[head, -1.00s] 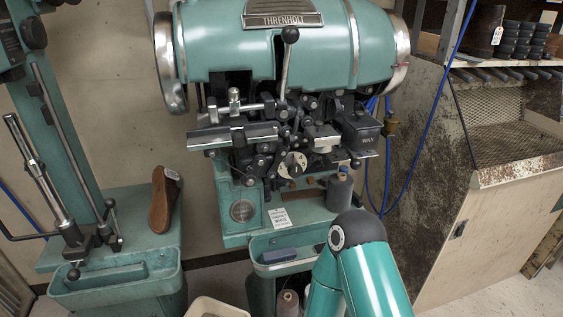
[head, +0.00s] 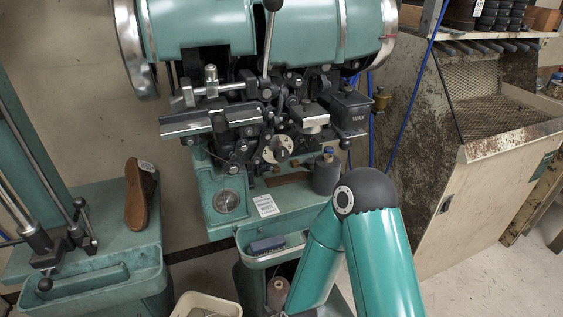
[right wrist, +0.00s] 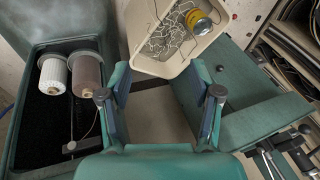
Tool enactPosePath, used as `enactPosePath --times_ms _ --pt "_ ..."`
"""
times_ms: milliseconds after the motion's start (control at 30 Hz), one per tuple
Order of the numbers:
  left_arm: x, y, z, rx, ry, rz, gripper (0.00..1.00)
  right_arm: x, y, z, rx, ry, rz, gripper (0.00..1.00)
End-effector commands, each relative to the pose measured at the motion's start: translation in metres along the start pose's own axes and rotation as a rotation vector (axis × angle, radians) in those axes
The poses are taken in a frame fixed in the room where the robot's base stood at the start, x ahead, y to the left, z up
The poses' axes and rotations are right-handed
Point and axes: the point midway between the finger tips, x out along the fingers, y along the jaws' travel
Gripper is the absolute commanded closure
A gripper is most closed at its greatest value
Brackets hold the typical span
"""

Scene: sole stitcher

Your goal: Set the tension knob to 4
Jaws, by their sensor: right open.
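The tension knob (head: 279,149) is a round, pale dial with a dark grip across it. It sits low in the middle of the green stitching machine's black mechanism in the head view. Its numbers are too small to read. My right arm rises from the bottom of the head view, and its gripper is out of that frame. In the right wrist view my right gripper (right wrist: 159,100) is open and empty, with its fingers wide apart above the floor. The knob is not in the wrist view. My left gripper is not in view.
A cream bin (right wrist: 176,38) of scraps and two thread cones (right wrist: 87,74) lie near my right gripper.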

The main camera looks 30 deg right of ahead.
Motion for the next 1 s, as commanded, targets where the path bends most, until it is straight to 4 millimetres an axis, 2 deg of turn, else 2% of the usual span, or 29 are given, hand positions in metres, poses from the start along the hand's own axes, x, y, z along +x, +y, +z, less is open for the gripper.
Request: enactPosePath --times_ms 33,67,167,200,267,300,367,400,500,600,700,833,1000 --pt "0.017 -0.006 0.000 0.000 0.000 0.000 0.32 -0.005 0.007 -0.029 -0.027 0.093 0.009 0.36" --pt "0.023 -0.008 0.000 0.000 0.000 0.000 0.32 -0.013 0.010 -0.045 -0.043 0.145 0.015 0.36" --pt "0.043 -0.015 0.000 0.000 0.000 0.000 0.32 -0.049 0.019 -0.097 -0.108 0.329 0.044 0.36" --pt "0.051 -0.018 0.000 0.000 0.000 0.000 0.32 -0.067 0.022 -0.116 -0.134 0.406 0.059 0.36" --pt "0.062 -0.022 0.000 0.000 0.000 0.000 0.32 -0.098 0.026 -0.140 -0.171 0.520 0.084 0.36" --pt "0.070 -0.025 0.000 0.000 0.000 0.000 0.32 -0.120 0.029 -0.154 -0.194 0.594 0.102 0.36" --pt "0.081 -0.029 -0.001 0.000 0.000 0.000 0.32 -0.155 0.033 -0.170 -0.227 0.706 0.133 0.36" --pt "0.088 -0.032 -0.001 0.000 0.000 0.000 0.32 -0.180 0.035 -0.177 -0.249 0.780 0.156 0.36" --pt "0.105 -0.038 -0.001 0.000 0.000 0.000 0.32 -0.241 0.041 -0.186 -0.294 0.951 0.215 0.36" --pt "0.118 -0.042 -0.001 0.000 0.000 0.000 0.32 -0.294 0.045 -0.183 -0.326 1.092 0.272 0.36" --pt "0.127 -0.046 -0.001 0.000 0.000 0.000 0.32 -0.335 0.047 -0.175 -0.348 1.197 0.319 0.36" --pt "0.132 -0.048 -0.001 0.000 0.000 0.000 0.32 -0.366 0.049 -0.166 -0.363 1.275 0.357 0.36" --pt "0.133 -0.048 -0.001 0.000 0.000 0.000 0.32 -0.377 0.049 -0.168 -0.367 1.302 0.372 0.36"
